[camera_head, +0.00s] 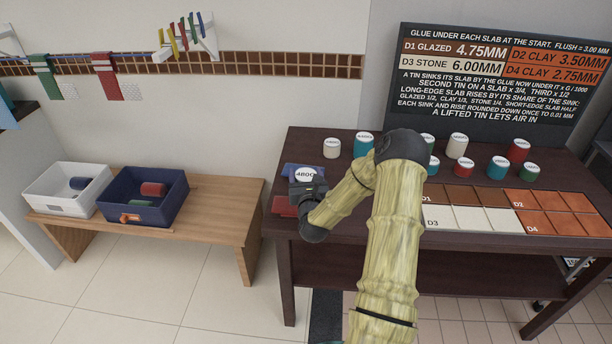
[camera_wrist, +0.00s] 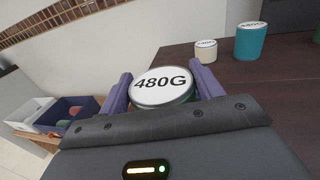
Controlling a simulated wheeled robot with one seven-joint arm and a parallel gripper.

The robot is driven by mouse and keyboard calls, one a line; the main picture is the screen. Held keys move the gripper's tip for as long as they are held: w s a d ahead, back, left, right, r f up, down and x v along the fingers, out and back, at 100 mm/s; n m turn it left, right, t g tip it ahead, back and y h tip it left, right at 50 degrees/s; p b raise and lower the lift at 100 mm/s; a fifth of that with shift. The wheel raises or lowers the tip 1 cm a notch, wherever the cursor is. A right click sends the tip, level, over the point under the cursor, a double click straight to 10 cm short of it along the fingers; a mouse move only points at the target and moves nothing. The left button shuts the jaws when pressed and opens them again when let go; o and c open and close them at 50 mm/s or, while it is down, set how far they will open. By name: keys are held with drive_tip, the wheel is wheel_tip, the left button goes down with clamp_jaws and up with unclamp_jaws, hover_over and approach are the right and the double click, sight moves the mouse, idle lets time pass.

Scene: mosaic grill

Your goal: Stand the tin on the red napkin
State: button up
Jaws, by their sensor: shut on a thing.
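My gripper (camera_head: 307,184) is shut on a tin (camera_head: 305,175) at the left end of the dark table. In the wrist view the tin (camera_wrist: 163,84) sits between two purple fingers, its white lid reading 480G and a strip of greenish side showing. The red napkin (camera_head: 284,208) lies at the table's left front corner, partly hidden by my gripper and arm. A blue patch (camera_head: 303,167), seemingly another napkin, shows just behind the tin. Whether the tin touches anything below is hidden.
A cream tin (camera_head: 331,148) and a teal tin (camera_head: 363,145) stand behind, to the right. Several more tins and slabs (camera_head: 472,219) fill the table's right side. A bench (camera_head: 222,200) with a white bin (camera_head: 62,202) and navy bin (camera_head: 128,207) stands left.

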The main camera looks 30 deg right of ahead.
drive_tip(key=o, duration=1.3)
drive_tip(key=b+v, duration=0.1)
drive_tip(key=v, duration=1.1)
drive_tip(key=shift+b, duration=0.4)
drive_tip(key=shift+d, duration=0.1)
